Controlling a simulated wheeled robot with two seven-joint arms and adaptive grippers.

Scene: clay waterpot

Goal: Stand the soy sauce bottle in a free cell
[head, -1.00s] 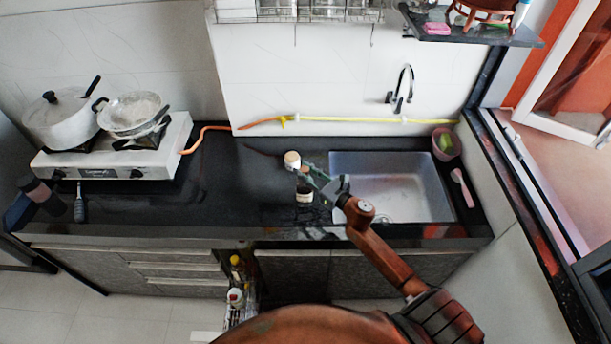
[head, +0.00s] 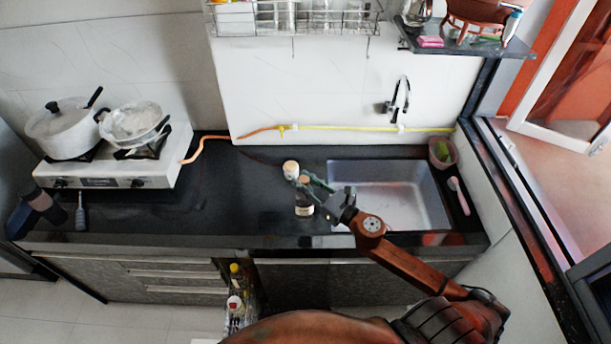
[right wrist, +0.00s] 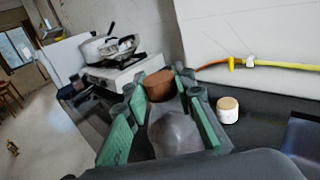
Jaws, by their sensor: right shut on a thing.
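The soy sauce bottle (head: 304,205) is small and dark with a pale label. It is upright at the counter's front, left of the sink. My right gripper (head: 308,183) is shut on its upper part. In the right wrist view the brown cap (right wrist: 158,84) shows between the green fingers of this gripper (right wrist: 160,110). Whether the bottle's base touches the counter is unclear. A narrow rack (head: 238,318) stands open below the counter and holds several bottles. Its cells are too small to tell apart, and its lower part is hidden by my body. My left gripper is out of view.
A jar with a pale lid (head: 290,168) stands just behind the bottle; it also shows in the right wrist view (right wrist: 228,110). The sink (head: 400,195) lies to the right, the stove (head: 115,170) to the left. The counter (head: 215,200) between stove and bottle is clear.

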